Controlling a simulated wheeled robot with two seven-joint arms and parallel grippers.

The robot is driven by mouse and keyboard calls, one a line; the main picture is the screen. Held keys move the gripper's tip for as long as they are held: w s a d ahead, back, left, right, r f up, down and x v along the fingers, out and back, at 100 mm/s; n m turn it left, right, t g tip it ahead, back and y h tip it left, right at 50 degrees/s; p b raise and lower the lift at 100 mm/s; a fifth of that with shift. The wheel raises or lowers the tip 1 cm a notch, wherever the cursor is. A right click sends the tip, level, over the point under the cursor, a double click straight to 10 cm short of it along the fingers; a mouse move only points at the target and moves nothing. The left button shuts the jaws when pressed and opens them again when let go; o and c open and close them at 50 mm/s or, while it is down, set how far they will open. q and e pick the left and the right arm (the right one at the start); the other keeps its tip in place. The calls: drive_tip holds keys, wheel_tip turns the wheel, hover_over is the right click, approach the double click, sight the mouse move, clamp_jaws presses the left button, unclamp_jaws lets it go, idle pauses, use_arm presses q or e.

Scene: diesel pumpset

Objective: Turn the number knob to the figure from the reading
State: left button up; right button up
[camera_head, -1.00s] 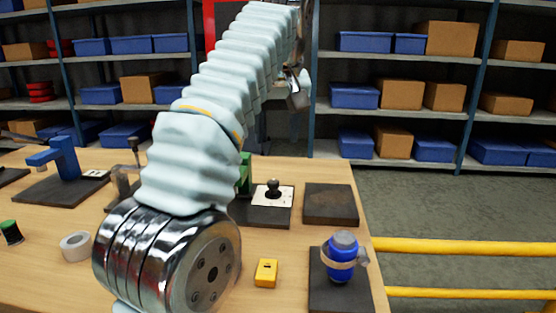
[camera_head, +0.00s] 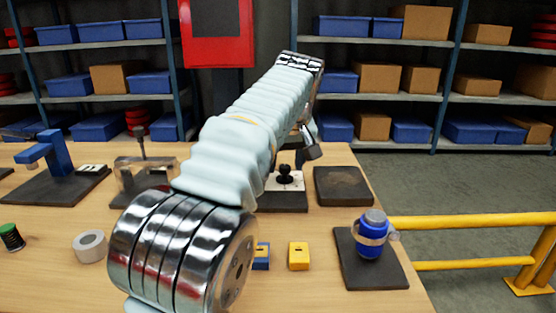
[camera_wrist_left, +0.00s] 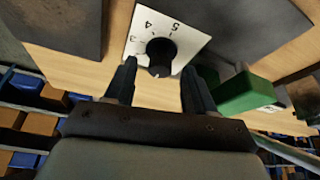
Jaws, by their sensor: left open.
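The number knob (camera_head: 285,174) is black and round. It stands on a white dial plate (camera_head: 296,186) on a dark base on the workbench. In the left wrist view the knob (camera_wrist_left: 160,54) shows from above, with the figures 3, 4 and 5 legible on the dial plate (camera_wrist_left: 190,34). I cannot make out its pointer setting. My left gripper (camera_head: 311,152) is just above and behind the knob in the head view. In the wrist view its fingers (camera_wrist_left: 160,84) are apart and empty, with the knob just beyond their tips. My right gripper is not in view.
A green block (camera_wrist_left: 245,92) lies close beside one finger. A bare dark pad (camera_head: 342,186) is right of the dial. A blue bottle (camera_head: 370,238) and a yellow block (camera_head: 298,256) stand nearer. A yellow railing (camera_head: 470,222) runs at the right.

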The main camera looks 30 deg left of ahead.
use_arm(q)
clamp_jaws()
idle(0.3)
drive_tip(key=shift+m, duration=0.3)
drive_tip(key=m, duration=0.1)
drive_tip(key=m+h, duration=0.1)
drive_tip(key=m, duration=0.1)
drive_tip(key=m+t, duration=0.1)
drive_tip(key=shift+s+a+h, duration=0.1)
drive_tip(key=shift+a+h, duration=0.15)
drive_tip(key=shift+h, duration=0.05)
drive_tip(key=shift+a+m+h, duration=0.1)
drive_tip(key=shift+m+h, duration=0.7)
drive_tip(key=shift+m, duration=1.3)
unclamp_jaws()
